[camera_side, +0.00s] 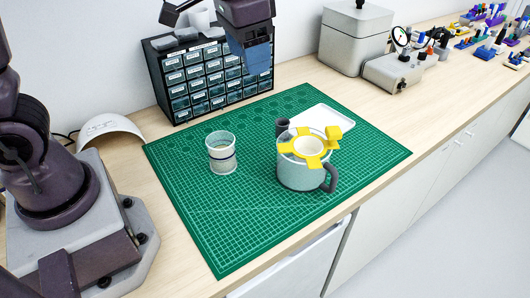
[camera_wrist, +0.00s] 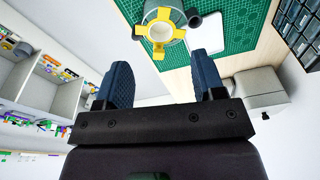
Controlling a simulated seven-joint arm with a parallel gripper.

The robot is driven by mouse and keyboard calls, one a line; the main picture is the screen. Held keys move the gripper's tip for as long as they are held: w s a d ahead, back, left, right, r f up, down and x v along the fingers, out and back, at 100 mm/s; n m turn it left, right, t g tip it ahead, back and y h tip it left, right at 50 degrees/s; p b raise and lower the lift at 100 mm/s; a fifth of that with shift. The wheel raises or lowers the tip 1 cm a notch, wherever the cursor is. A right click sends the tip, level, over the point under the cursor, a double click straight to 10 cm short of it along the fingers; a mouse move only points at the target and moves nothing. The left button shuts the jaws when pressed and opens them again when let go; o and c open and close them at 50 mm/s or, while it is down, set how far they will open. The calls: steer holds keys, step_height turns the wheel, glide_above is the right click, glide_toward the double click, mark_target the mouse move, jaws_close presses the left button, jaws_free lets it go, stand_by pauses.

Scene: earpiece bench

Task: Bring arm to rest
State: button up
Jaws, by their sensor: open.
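My gripper (camera_side: 258,62) hangs high at the top of the side view, in front of the drawer cabinet and well above the mat. In the wrist view its two blue fingers stand apart with nothing between them (camera_wrist: 164,75). A grey-blue mug (camera_side: 300,177) stands upright on the green mat (camera_side: 240,215), with a yellow four-armed ring (camera_side: 312,146) on its top. The mug also shows beyond the fingertips in the wrist view (camera_wrist: 178,7), with the yellow ring (camera_wrist: 141,31). My gripper touches neither.
A clear glass (camera_side: 221,158) stands on the mat left of the mug. A white tray (camera_side: 330,116) and a dark cylinder (camera_side: 282,127) are behind the mug. The drawer cabinet (camera_side: 205,80) stands at the back, a grey box (camera_side: 355,40) to its right. The mat's front is clear.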

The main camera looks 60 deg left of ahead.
steer(key=s+a+r+n+t, duration=0.1)
steer(key=s+a+t, duration=0.1)
steer(key=s, duration=0.5)
steer(key=s+a+r+n+t, duration=0.1)
steer(key=s+a+r+t, duration=0.1)
steer(key=s, duration=0.5)
steer(key=shift+s+r, duration=0.25)
steer(key=shift+s, duration=0.15)
